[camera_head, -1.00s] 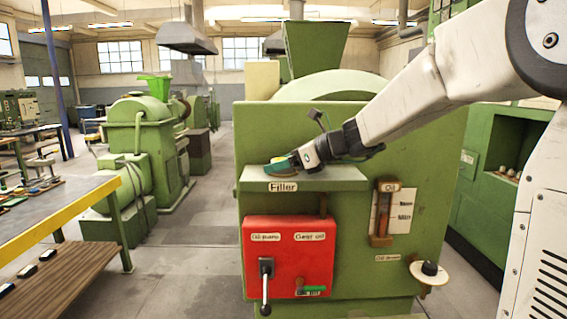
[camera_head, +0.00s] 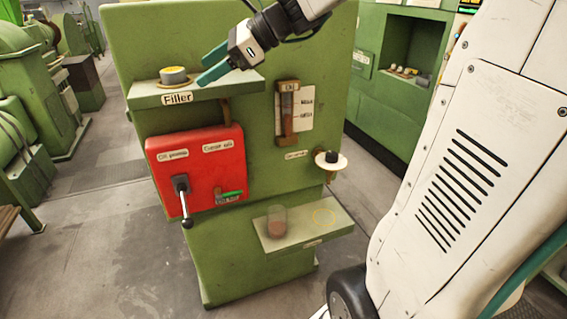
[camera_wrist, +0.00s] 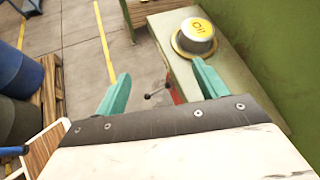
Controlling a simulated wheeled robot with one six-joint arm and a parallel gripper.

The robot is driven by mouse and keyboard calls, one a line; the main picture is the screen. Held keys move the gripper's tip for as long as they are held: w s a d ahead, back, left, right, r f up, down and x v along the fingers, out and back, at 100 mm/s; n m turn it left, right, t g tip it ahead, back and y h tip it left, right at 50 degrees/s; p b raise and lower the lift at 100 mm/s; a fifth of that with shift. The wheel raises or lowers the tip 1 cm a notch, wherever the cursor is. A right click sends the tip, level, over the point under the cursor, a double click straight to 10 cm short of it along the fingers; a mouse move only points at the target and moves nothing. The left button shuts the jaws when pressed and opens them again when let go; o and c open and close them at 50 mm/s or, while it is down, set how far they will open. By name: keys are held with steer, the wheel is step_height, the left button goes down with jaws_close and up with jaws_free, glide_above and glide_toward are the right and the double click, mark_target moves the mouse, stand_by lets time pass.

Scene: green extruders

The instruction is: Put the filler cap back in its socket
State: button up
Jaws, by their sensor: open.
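The socket opening itself is hidden under the cap. My gripper (camera_head: 207,66) is open and empty, to the right of the cap and apart from it. In the wrist view its teal fingers (camera_wrist: 163,84) are spread, with the cap beyond the right finger.
Below the shelf is a red panel (camera_head: 200,165) with a black-handled lever (camera_head: 183,198). An oil gauge (camera_head: 288,112) and a white disc with a black knob (camera_head: 330,159) are to the right. The floor at left has free room.

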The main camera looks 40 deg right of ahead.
steer(key=s+a+f+n+g+h, duration=0.1)
steer(key=s+a+f+n+g, duration=0.1)
steer(key=s+a+f+n, duration=0.3)
steer(key=s+a+f+n+g+h, duration=0.1)
steer(key=s+n+g+h, duration=0.1)
steer(key=s+n, duration=0.35)
steer(key=s+d+f+n+g+h, duration=0.1)
steer(key=s+d+f+n+h, duration=0.1)
steer(key=s+n, duration=0.4)
steer(key=s+d+f+n+g+h, duration=0.1)
steer(key=s+f+n+h, duration=0.3)
steer(key=s, duration=0.6)
step_height(320, 180, down, 2)
steer(key=d+n, duration=0.1)
steer(key=n, duration=0.1)
steer(key=shift+d+f+n, duration=0.2)
steer(key=shift+d+n, duration=0.1)
steer(key=shift+n, duration=0.05)
